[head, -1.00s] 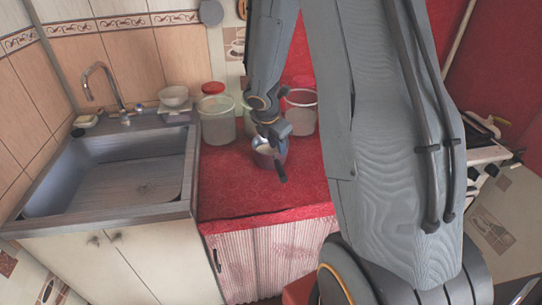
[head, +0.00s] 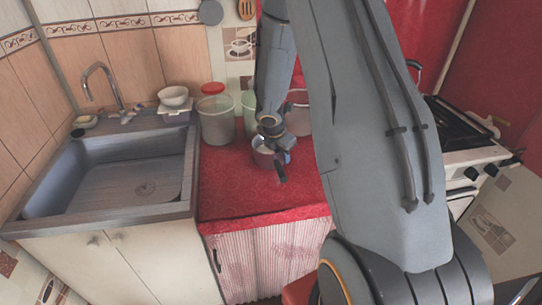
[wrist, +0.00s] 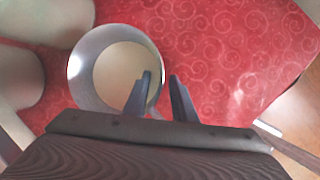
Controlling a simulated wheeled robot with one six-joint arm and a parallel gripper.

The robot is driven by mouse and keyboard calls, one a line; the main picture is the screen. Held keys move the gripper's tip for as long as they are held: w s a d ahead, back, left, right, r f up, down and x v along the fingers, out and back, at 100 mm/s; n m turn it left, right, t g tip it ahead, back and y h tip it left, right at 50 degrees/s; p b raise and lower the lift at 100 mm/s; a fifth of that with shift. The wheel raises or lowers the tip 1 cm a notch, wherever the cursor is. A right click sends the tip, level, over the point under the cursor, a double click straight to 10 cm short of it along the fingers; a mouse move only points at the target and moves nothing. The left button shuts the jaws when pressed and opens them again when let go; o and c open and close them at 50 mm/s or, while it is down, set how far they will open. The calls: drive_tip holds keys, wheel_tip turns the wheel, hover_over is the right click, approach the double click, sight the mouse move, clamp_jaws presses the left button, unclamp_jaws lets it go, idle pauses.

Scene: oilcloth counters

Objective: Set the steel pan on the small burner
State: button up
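The steel pan (head: 262,158) stands on the red oilcloth counter, with its dark handle (head: 281,173) pointing towards the front. In the wrist view the pan (wrist: 84,68) is seen from above, with a pale inside. My gripper (wrist: 160,77) is open at its right rim. One finger is over the inside of the pan and the other is outside, with the wall between them. In the head view my gripper (head: 274,142) is low at the pan. The stove (head: 462,128) is at the right, partly behind my arm. I cannot make out the small burner.
Tubs stand behind the pan, one with a red lid (head: 216,120) and one pale pink (head: 298,112). The sink (head: 125,180) is at the left, with a white bowl (head: 173,96) behind it. The red counter (head: 240,190) is clear in front.

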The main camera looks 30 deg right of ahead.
clamp_jaws()
drive_tip(key=shift+s, duration=0.1)
idle(1.1)
